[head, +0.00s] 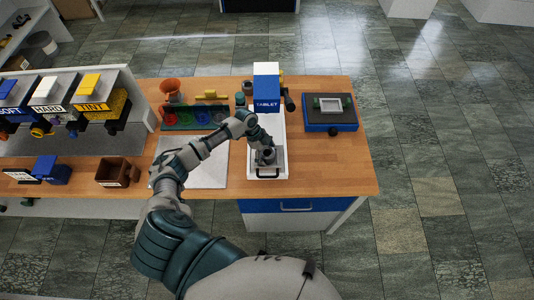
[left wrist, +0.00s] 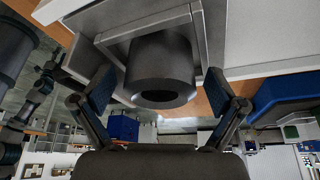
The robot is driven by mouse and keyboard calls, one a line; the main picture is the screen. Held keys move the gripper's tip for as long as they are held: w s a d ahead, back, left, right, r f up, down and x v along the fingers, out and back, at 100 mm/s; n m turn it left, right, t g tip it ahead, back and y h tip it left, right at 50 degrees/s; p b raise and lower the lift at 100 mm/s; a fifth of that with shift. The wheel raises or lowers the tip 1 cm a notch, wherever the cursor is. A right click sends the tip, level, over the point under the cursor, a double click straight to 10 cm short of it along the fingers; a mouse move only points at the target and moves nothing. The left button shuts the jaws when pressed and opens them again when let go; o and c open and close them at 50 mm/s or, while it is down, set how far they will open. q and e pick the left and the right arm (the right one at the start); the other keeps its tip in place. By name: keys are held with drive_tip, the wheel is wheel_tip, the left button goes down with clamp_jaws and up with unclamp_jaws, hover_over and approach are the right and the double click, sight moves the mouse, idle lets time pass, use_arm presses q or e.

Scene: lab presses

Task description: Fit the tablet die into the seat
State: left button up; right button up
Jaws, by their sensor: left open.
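The tablet die (left wrist: 160,68) is a dark grey cylinder with a round hole in its end face. In the left wrist view it stands inside a square light-grey frame, the seat (left wrist: 112,38); I cannot tell how deep it sits. In the head view the die (head: 268,155) shows at the front of the press's white base (head: 280,132). My left gripper (left wrist: 160,100) is open, with one blue-padded finger on each side of the die and gaps visible. In the head view this gripper (head: 266,146) is over the seat and partly hides the die. My right gripper is not in view.
The blue and white TABLET press head (head: 266,88) rises just behind the seat. A blue scale-like device (head: 330,112) stands right. A green rack (head: 195,116) and white mat (head: 206,165) lie left. A brown bin (head: 117,172) and labelled dispensers (head: 98,92) are farther left.

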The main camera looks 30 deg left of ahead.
use_arm(q)
drive_tip(key=v, duration=1.1)
drive_tip(key=shift+a+r, duration=0.3)
